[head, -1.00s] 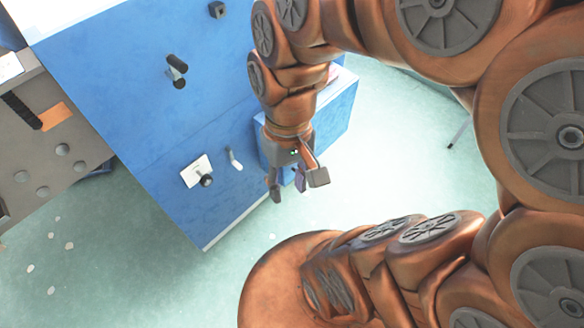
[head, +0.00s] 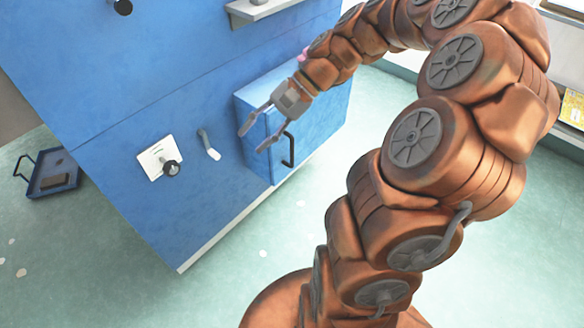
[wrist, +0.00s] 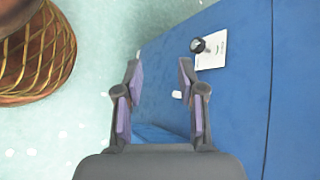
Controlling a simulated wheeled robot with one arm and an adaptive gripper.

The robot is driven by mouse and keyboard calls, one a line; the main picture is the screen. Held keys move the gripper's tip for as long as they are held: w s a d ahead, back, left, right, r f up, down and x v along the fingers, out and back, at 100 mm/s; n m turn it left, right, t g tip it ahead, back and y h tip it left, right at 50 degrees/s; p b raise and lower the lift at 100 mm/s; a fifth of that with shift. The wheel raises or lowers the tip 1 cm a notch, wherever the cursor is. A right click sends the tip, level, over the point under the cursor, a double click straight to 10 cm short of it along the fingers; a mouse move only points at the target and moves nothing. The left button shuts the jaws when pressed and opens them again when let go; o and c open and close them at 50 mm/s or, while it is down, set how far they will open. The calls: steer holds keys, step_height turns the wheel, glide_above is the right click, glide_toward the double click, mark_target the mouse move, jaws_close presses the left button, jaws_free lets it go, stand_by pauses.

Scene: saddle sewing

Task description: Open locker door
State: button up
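The locker (head: 325,105) is a small blue box on the side of a larger blue cabinet. A dark bar handle (head: 291,150) stands on its front face, and the door looks shut. My gripper (head: 252,140) is open and empty in front of the locker, its fingers just left of the handle in the head view. They look apart from the handle. In the wrist view the two fingers (wrist: 160,68) are spread, with a piece of blue surface (wrist: 158,136) low between them. I cannot make out the dark handle there.
The cabinet wall (head: 120,130) carries a white plate with a black knob (head: 158,158) and a grey lever (head: 208,146) left of the locker. A blue tray (head: 50,174) lies on the floor at far left. Floor right of the locker is open.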

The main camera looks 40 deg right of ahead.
steer(key=w+d+f+m+t+y+b, duration=0.35)
steer(key=d+f+m+b, duration=0.4)
steer(key=d+f, duration=0.35)
steer(key=m+t+b, duration=0.7)
steer(key=m, duration=0.2)
glide_toward(292, 164)
step_height(292, 164, up, 5)
steer(key=w+a, duration=0.1)
steer(key=w, duration=0.1)
steer(key=shift+n, duration=0.25)
steer(key=b+x, duration=0.1)
steer(key=x, duration=0.1)
steer(key=b+x, duration=0.1)
steer(key=x, duration=0.2)
steer(key=b+x, duration=0.1)
steer(key=x, duration=0.2)
steer(key=shift+f, duration=0.3)
jaws_close()
